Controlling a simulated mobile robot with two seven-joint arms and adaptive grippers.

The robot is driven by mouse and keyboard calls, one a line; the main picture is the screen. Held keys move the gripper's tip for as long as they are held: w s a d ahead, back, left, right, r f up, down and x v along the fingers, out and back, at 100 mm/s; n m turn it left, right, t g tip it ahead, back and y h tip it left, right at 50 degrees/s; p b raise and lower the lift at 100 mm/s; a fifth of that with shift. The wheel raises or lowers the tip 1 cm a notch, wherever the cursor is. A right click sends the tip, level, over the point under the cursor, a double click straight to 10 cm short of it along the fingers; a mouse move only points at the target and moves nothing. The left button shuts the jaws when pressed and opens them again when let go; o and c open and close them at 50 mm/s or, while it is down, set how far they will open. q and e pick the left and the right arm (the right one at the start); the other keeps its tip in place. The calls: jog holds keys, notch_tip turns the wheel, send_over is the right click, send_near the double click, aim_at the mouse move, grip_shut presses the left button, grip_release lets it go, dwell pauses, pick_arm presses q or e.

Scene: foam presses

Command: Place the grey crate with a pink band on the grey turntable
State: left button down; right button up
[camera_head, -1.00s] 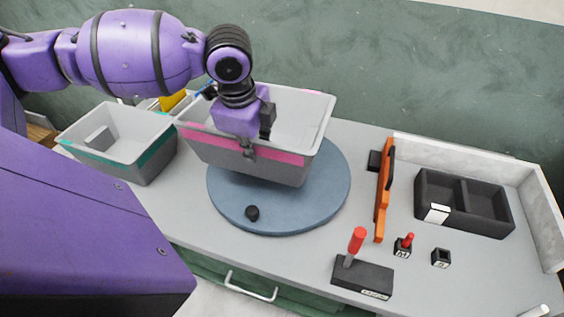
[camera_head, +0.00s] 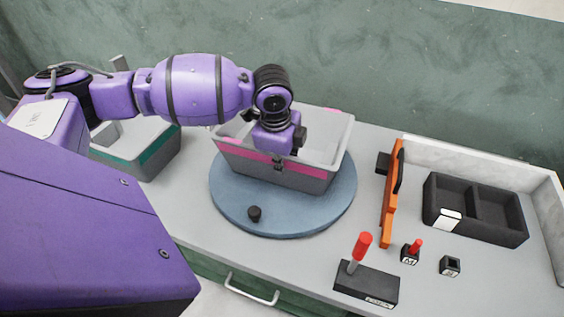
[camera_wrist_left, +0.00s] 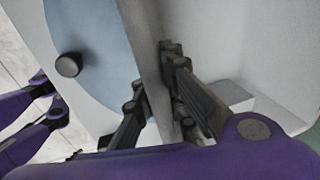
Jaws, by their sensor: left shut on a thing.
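The grey crate with a pink band (camera_head: 320,157) is over the middle of the round blue-grey turntable (camera_head: 230,205). It looks level, and I cannot tell whether its bottom touches the turntable. My left gripper (camera_head: 278,158) is shut on the crate's near wall. In the left wrist view its black fingers (camera_wrist_left: 157,100) stand on both sides of that wall. My arm hides part of the crate's far left side. The turntable's small black knob (camera_head: 254,213) shows in front of the crate.
A grey crate with a teal band (camera_head: 152,160) stands at the left, partly behind my arm. Right of the turntable are an orange upright tool (camera_head: 391,195), a black divided tray (camera_head: 475,210) and a red-handled black block (camera_head: 366,282). The bench front between is clear.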

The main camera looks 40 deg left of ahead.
pick_arm(q)
jog(key=c, duration=1.8)
grip_release()
jog(key=shift+f, duration=0.1)
jog(key=p+v, duration=0.1)
jog(key=v, duration=1.1)
